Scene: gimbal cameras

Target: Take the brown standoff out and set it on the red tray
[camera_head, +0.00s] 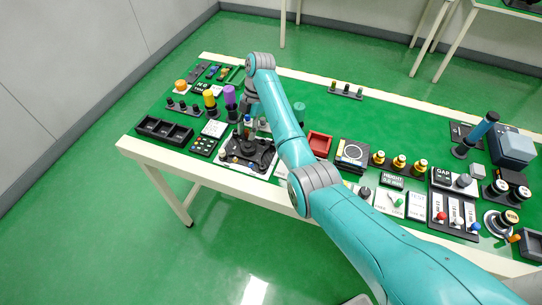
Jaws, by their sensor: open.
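My arm reaches over the table from the lower right, and my gripper (243,133) points down above the back of a dark fixture (262,160) near the table's front edge. The gripper is open. Small pegs stand on the fixture, but they are too small and partly covered for me to tell which is the brown standoff. The red tray (319,143) is a small square tray to the right of the fixture, just past my arm. It looks empty.
A black bin with compartments (164,130) and a keypad (204,145) stand left of the fixture. Yellow (209,98) and purple (230,96) cylinders stand behind it. A round-dial device (352,153) is right of the tray. The green tabletop behind is mostly clear.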

